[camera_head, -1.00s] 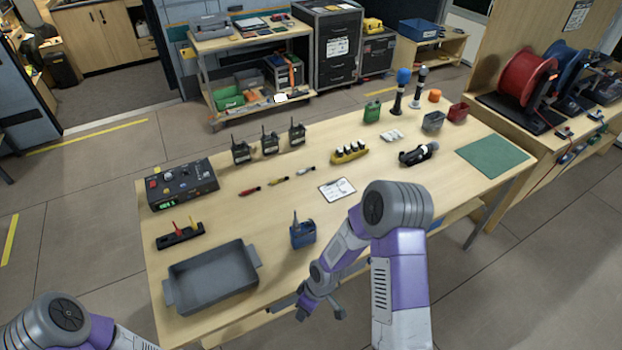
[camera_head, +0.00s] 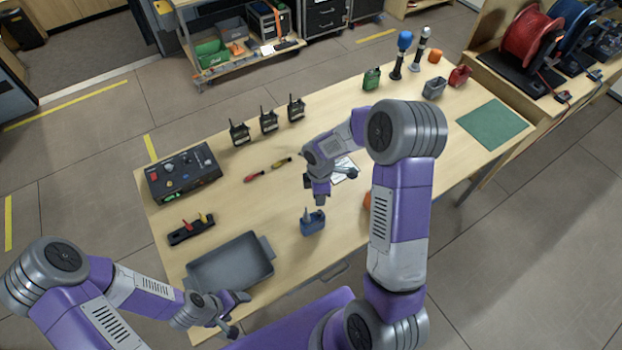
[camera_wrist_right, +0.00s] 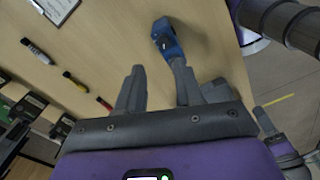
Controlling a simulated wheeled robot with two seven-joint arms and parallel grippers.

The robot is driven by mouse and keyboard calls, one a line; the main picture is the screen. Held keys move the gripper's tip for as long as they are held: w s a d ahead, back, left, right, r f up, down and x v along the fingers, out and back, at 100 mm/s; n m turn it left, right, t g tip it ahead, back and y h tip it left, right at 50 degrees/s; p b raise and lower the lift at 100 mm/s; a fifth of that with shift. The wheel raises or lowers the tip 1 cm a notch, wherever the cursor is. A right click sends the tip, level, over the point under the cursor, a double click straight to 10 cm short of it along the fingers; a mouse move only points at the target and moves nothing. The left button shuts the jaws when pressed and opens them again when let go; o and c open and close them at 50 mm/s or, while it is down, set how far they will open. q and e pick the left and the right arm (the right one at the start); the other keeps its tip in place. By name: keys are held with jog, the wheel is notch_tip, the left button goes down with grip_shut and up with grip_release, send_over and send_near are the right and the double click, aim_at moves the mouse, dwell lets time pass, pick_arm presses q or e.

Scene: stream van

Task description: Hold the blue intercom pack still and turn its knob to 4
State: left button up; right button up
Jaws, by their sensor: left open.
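The blue intercom pack (camera_head: 312,224) stands on the wooden table near its front edge, right of the grey tray. It also shows in the right wrist view (camera_wrist_right: 168,40), with a small dark part on its side. I cannot read a knob setting. My right gripper (camera_head: 337,187) is open and empty, above the table just behind the pack in the head view. In the right wrist view its fingers (camera_wrist_right: 157,74) are apart, and the pack lies beyond the tip of the right-hand finger. My left gripper (camera_head: 238,314) is open and empty at the table's front edge, left of the pack.
The grey tray (camera_head: 232,264) lies between my left gripper and a black control box (camera_head: 184,174). Several black radios (camera_head: 269,122) and small markers (camera_head: 255,176) are behind. A clipboard (camera_wrist_right: 58,7) lies near the right gripper.

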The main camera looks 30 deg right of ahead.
pick_arm(q)
jog(key=shift+s+f, duration=0.2)
jog(key=shift+s, duration=0.2)
pick_arm(e)
jog(key=shift+s+f+n, duration=0.3)
jog(key=shift+s+f, duration=0.1)
pick_arm(q)
notch_tip(320, 180, down, 2)
jog(key=b, duration=0.2)
jog(key=shift+f+b, duration=0.15)
jog(key=shift+b, duration=0.25)
pick_arm(e)
notch_tip(320, 180, down, 5)
jog(key=n, duration=0.3)
pick_arm(q)
notch_tip(320, 180, up, 3)
jog(key=p, duration=0.2)
jog(key=shift+f+p, duration=0.15)
jog(key=shift+p, duration=0.2)
pick_arm(e)
jog(key=n, duration=0.4)
jog(key=shift+r, duration=0.35)
pick_arm(q)
jog(key=shift+r+p, duration=0.3)
jog(key=shift+p, duration=0.05)
pick_arm(e)
jog(key=shift+r+m, duration=1.7)
jog(key=shift+m, duration=0.1)
